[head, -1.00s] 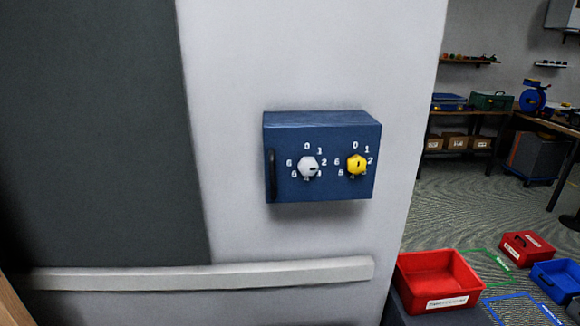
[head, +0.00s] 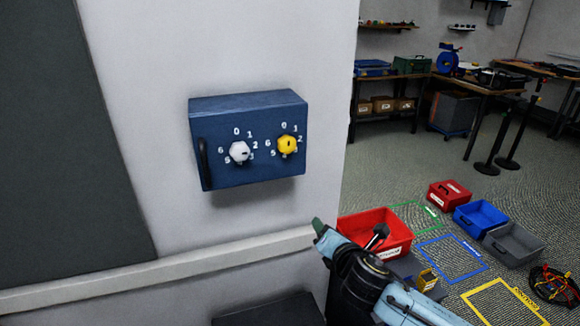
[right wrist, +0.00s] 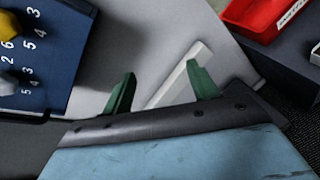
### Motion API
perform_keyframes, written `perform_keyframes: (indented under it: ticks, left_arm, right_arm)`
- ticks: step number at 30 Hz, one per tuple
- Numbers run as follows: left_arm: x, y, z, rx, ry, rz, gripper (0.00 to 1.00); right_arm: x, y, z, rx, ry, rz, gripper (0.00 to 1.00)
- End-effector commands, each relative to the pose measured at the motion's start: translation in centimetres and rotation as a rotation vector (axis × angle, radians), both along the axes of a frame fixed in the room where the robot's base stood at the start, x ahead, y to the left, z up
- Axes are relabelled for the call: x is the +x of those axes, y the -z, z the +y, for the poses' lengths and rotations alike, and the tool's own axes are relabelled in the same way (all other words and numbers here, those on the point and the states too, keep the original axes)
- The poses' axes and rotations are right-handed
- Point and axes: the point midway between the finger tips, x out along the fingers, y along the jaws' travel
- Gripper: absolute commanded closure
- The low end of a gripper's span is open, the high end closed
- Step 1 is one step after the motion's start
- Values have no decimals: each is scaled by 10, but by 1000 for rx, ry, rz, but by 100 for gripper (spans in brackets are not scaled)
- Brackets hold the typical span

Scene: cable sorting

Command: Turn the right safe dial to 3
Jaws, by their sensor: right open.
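A blue safe box (head: 262,174) with a dark handle at its left is fixed to the pale wall. Its right dial (head: 288,146) is yellow, with a short dark upright mark that seems to point to 0. Its left dial (head: 239,152) is white, with a dark mark towards the right. My right gripper (head: 349,229) is open and empty, below and right of the safe, apart from it. In the right wrist view its green fingers (right wrist: 161,78) are spread. The yellow dial (right wrist: 8,24) and part of the safe show at the upper left there. My left gripper is out of view.
A pale rail (head: 150,270) runs along the wall below the safe. A red bin (head: 375,226) stands behind my right gripper. More bins and coloured floor outlines lie at the right. The space in front of the safe is clear.

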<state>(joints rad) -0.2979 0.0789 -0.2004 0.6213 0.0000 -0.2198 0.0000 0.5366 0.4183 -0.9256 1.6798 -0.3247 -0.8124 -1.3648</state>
Motion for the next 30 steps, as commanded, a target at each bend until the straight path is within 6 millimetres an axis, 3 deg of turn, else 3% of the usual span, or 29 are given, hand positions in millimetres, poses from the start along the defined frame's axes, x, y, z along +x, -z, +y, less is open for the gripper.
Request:
perform_keyframes:
  ticks: [1,3,6,9,12,16,30]
  left_arm:
    - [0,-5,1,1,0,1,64]
    - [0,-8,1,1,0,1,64]
    - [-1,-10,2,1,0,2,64]
    - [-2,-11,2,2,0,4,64]
    - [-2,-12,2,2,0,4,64]
    - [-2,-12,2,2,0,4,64]
    - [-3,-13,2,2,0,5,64]
  right_arm:
    - [-3,-51,14,-126,-70,-112,41]
    - [-14,-98,28,-284,-137,-233,41]
    - [-31,-143,41,-452,-193,-362,41]
    - [-44,-167,48,-554,-221,-437,41]
    - [-47,-177,51,-599,-229,-469,41]
    - [-37,-178,56,-607,-231,-474,41]
    - [39,-177,80,-602,-229,-472,41]
